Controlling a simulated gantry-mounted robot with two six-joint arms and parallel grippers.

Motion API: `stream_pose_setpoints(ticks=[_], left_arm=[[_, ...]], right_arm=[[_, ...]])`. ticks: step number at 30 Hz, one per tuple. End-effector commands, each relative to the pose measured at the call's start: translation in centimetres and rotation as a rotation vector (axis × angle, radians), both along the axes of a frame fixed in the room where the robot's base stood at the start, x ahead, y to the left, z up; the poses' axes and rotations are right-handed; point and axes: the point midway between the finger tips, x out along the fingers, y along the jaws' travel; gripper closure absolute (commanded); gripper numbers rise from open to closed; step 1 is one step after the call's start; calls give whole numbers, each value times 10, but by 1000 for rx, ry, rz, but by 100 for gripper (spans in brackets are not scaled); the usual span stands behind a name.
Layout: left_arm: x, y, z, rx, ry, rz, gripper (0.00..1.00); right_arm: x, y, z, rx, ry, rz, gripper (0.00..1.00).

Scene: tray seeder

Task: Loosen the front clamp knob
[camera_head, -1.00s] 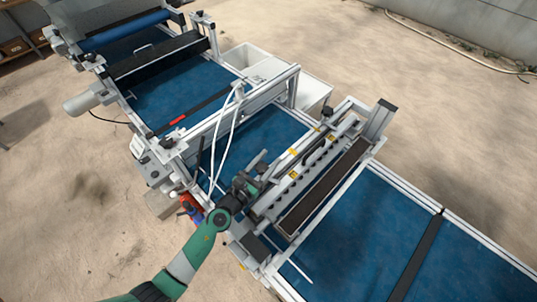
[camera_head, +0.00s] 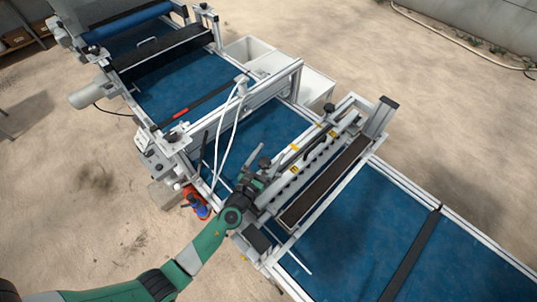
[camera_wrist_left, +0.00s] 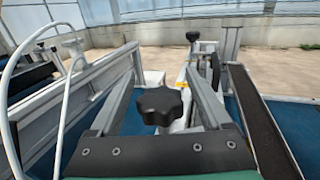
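The black star-shaped clamp knob (camera_wrist_left: 160,106) stands between the two grey fingers of my left gripper (camera_wrist_left: 162,75) in the left wrist view, with a visible gap on each side. The left gripper is open. In the head view my left gripper (camera_head: 258,164) is at the near left end of the seeder's metal crossbar unit (camera_head: 308,165), and it largely hides the front knob there. A second black knob (camera_wrist_left: 193,37) stands farther off, at the far end of the unit; it also shows in the head view (camera_head: 329,108). My right gripper is not in view.
White hoses (camera_head: 228,130) hang from the frame just left of my gripper. A tall metal post (camera_head: 381,118) rises at the unit's far end. The blue belt (camera_head: 350,225) is bare to the right. White bins (camera_head: 318,88) stand behind the frame.

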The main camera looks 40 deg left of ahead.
Motion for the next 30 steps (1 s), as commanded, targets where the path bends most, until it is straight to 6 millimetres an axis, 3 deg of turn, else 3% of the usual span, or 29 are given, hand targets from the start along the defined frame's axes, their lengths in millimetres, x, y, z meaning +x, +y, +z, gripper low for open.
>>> stream_pose_setpoints(ticks=[10, 21, 25, 30], left_arm=[[-10, -3, 0, -1, 2, 0, 19], [-88, -26, 0, 0, 2, -2, 19], [-105, -32, -1, 0, 1, -1, 19], [-112, -33, 0, 0, 0, 0, 19]], right_arm=[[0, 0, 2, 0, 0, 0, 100], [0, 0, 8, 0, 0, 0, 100], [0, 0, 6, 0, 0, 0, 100], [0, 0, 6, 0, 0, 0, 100]])
